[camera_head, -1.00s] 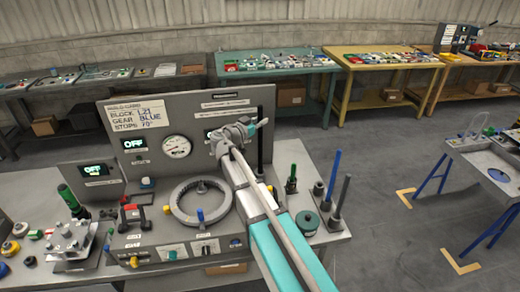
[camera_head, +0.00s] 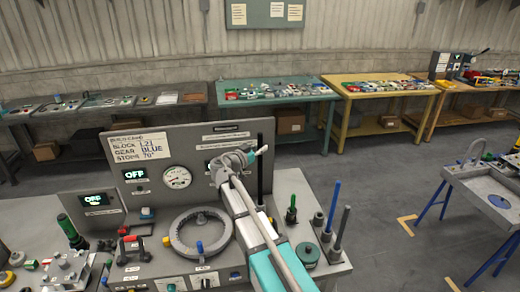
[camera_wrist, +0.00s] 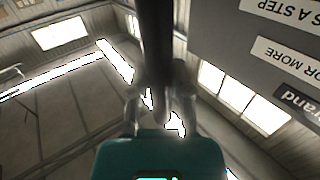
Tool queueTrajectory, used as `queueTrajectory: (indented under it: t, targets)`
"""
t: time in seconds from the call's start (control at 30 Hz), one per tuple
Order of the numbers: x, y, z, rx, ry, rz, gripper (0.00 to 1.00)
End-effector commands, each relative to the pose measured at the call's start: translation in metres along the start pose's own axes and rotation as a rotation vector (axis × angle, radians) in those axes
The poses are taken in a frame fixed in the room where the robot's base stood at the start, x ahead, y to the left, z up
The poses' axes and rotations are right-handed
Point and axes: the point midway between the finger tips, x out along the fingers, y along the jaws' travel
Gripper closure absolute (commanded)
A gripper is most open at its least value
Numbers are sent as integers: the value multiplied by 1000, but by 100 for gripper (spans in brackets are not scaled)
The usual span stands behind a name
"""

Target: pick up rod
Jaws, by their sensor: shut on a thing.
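A dark rod (camera_wrist: 155,45) runs from the top of the wrist view down between the two fingers of my gripper (camera_wrist: 160,98), which is shut on it. In the head view my gripper (camera_head: 258,153) is in front of the grey panel's right edge. A blue rod (camera_head: 331,207) and a grey rod (camera_head: 343,222) stand upright in holders to the right.
The grey console panel (camera_head: 185,145) with a gauge is close to my gripper. A large ring (camera_head: 176,240) lies on the bench, and a green-handled tool (camera_head: 291,210) stands at right. Teal (camera_head: 222,101) and yellow (camera_head: 347,97) tables stand behind.

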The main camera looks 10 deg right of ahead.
Motion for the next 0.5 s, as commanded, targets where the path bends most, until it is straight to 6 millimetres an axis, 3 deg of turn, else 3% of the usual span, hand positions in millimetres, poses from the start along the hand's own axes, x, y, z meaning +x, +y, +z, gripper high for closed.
queueTrajectory:
  t: [0.03,0.5]
  targets:
    - [0,0,-10,-1,1,0,100]
    - [0,0,-57,-1,1,0,100]
